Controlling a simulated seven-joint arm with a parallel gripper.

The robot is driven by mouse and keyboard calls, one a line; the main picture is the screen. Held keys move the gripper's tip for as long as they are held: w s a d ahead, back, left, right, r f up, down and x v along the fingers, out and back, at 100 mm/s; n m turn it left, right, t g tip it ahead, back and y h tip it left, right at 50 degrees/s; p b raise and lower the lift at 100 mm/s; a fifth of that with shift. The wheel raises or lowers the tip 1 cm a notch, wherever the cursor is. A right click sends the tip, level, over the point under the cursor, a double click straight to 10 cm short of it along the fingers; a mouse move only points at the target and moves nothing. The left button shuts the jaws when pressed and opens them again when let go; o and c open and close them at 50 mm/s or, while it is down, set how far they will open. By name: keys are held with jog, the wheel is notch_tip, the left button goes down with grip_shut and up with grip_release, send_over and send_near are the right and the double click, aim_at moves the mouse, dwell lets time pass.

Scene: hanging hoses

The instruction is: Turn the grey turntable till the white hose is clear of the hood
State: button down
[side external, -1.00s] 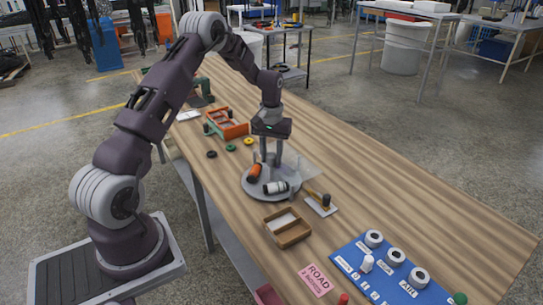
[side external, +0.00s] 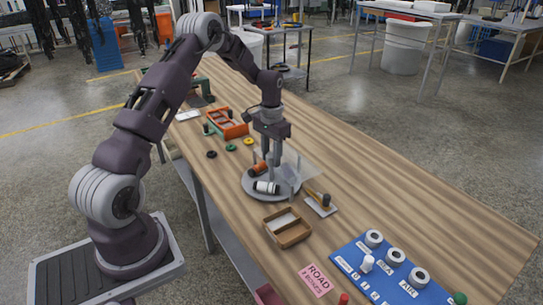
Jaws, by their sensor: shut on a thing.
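The round grey turntable (side external: 249,187) sits on the wooden table below my gripper. The white hose (side external: 266,187), a short roll with black marks, lies on its front part. An orange and black roll (side external: 258,168) lies behind it. The clear hood (side external: 304,169) stands at the turntable's right side; the white hose shows to the left of it, and I cannot tell exactly how they overlap. My gripper (side external: 272,172) points straight down over the middle of the turntable, shut on what seems to be an upright post of the turntable. The fingertips are small and partly hidden.
A wooden tray (side external: 270,232) and a wooden-handled tool on a white plate (side external: 320,204) are in front. A blue board (side external: 380,270) with white rolls is at the front right. An orange rack (side external: 228,124) and small rings stand behind. The right side of the table is clear.

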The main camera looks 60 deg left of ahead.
jog(key=shift+w+r+m, duration=0.1)
jog(key=shift+m, duration=4.4)
jog(key=c, duration=1)
grip_release()
notch_tip(320, 180, up, 7)
